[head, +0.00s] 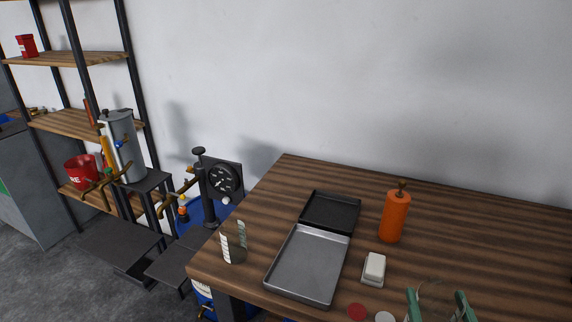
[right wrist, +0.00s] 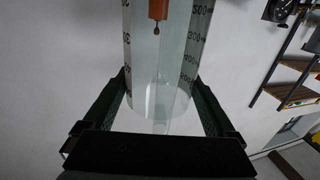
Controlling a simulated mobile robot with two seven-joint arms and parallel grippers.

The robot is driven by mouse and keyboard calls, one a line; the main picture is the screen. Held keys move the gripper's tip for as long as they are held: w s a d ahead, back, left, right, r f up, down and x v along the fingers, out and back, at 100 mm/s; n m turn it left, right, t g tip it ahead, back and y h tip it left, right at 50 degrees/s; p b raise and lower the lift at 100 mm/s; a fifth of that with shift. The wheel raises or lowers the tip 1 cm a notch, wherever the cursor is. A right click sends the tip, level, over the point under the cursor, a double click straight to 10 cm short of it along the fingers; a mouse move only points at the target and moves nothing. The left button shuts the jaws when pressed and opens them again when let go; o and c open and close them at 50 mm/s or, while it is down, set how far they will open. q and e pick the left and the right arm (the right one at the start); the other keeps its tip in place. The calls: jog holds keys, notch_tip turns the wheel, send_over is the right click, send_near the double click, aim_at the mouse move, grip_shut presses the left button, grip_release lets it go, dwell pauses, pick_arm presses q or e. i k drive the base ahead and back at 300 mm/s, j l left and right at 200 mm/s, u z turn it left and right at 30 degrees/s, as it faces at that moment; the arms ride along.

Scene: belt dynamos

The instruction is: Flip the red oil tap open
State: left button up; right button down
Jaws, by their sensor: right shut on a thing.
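My right gripper (head: 440,298) shows at the bottom right of the head view, with green fingers over the wooden table. It is shut on a clear cylinder (head: 437,290) with graduation marks, whose wall (right wrist: 187,75) fills the middle of the right wrist view. A silver tank (head: 122,150) stands at the left of the head view, with brass pipes and small coloured handles beside it, among them blue and green ones. I cannot tell for certain which handle is the red oil tap or how it is set. My right gripper is far from the tank. My left gripper is not in view.
A gauge stand (head: 222,181) is left of the table. A shelf (head: 70,122) and red bucket (head: 80,172) are farther left.

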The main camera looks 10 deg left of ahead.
aim_at(101, 242)
jog(key=j, duration=0.4)
jog(key=i+j+u, duration=0.1)
jog(key=j, duration=0.3)
jog(key=i+j+u, duration=0.1)
jog(key=j, duration=0.3)
jog(key=i+j, duration=0.15)
jog(key=j, duration=0.25)
jog(key=i+j+u, duration=0.1)
jog(key=j, duration=0.3)
jog(key=i+j, duration=0.1)
jog(key=j, duration=0.3)
jog(key=i+j+u, duration=0.1)
jog(key=j, duration=0.3)
jog(key=i+j, duration=0.15)
jog(key=j, duration=0.2)
jog(key=i+j+u, duration=0.15)
jog(key=i+j, duration=0.25)
jog(key=j, duration=0.2)
jog(key=i+j+u, duration=0.1)
jog(key=i+j, duration=0.35)
jog(key=j, duration=0.15)
